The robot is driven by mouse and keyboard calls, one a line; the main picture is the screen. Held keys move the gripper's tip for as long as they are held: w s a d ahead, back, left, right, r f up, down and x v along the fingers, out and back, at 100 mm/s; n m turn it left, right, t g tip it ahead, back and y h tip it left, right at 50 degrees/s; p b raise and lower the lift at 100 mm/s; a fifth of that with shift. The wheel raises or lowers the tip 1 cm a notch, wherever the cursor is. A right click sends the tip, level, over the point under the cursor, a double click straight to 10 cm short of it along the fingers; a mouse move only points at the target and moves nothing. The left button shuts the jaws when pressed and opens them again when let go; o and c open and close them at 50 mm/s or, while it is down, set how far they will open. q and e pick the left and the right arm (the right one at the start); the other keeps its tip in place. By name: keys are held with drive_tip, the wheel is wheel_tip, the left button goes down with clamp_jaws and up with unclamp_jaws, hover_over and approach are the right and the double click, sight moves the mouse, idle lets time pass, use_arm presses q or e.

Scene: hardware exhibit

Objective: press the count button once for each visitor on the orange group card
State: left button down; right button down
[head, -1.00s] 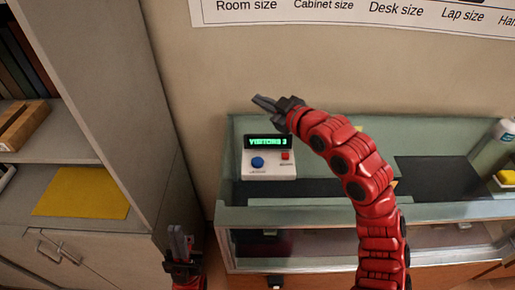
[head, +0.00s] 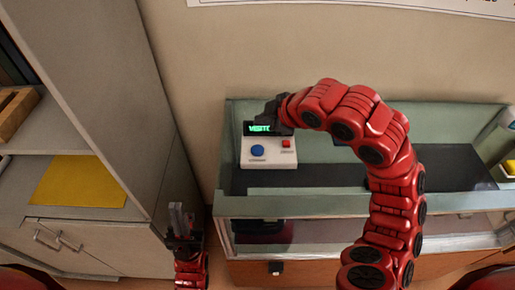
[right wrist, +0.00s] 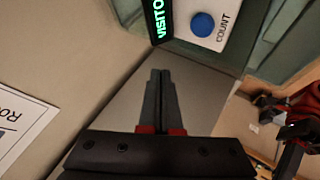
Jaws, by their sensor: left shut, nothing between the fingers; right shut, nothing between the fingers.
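The counter box (head: 268,163) is white, with a blue button (head: 257,152) labelled COUNT in the right wrist view (right wrist: 203,24) and a smaller red button (head: 289,143). My right gripper (head: 274,108) is shut and empty, in front of the display's right part, above the buttons. In the right wrist view its fingertips (right wrist: 160,74) are apart from the box. My left gripper (head: 176,208) is shut, low beside the cabinet. I cannot make out an orange card.
The box stands in a glass-sided case (head: 330,205) with a dark mat (head: 450,168). A grey cabinet (head: 130,110) stands left, with a yellow sheet (head: 78,181) on its shelf. A white bottle (head: 508,118) is at the far right.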

sight(261, 151)
wheel_tip(261, 151, down, 8)
drive_tip(key=b, duration=0.3)
drive_tip(key=shift+b, duration=0.3)
idle(1.7)
drive_tip(key=shift+f+b, duration=0.3)
drive_tip(key=shift+f, duration=0.15)
drive_tip(key=shift+f+b, duration=0.35)
drive_tip(key=shift+f, duration=0.1)
idle(0.5)
drive_tip(key=shift+r, duration=0.15)
drive_tip(key=shift+r+p, duration=0.35)
drive_tip(key=shift+r, duration=0.4)
drive_tip(key=shift+r+p, duration=0.95)
drive_tip(key=shift+r, duration=1.5)
idle(0.6)
